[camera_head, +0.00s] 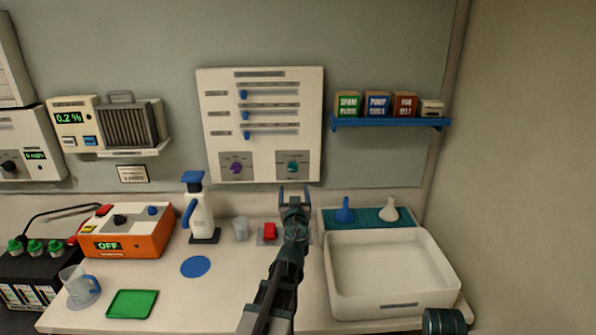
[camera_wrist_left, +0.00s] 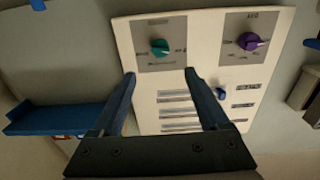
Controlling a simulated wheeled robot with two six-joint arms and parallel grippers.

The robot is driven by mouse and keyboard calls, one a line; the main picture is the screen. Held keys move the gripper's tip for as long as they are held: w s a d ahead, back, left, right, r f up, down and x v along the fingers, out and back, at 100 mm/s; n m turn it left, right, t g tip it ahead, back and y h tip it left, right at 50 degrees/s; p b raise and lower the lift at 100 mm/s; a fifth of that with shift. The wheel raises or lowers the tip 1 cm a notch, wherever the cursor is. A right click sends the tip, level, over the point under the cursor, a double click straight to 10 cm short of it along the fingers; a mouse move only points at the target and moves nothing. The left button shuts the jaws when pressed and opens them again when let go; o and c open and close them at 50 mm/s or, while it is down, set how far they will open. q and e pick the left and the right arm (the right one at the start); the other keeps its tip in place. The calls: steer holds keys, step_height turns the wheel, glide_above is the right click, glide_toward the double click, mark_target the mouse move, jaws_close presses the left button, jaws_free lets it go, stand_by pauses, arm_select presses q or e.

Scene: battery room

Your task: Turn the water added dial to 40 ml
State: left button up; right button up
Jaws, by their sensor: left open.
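A white wall panel (camera_head: 262,140) carries a purple dial (camera_head: 236,167) at its lower left and a teal dial (camera_head: 293,167) at its lower right. Their labels are too small to read, so I cannot tell which is the water added dial. My left gripper (camera_head: 294,192) is open and empty, just below the teal dial. In the left wrist view, which shows the panel upside down, the teal dial (camera_wrist_left: 159,47) lies beyond and between the open fingertips (camera_wrist_left: 160,73). The purple dial (camera_wrist_left: 249,41) is to the right there. My right gripper is not in view.
Three blue sliders sit above the dials. A blue shelf (camera_head: 390,123) with small boxes is right of the panel.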

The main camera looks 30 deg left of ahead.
mark_target(293, 171)
arm_select(q)
steer(key=x, duration=1.3)
steer(key=shift+w+a, duration=0.2)
steer(key=shift+a, duration=0.05)
jaws_close()
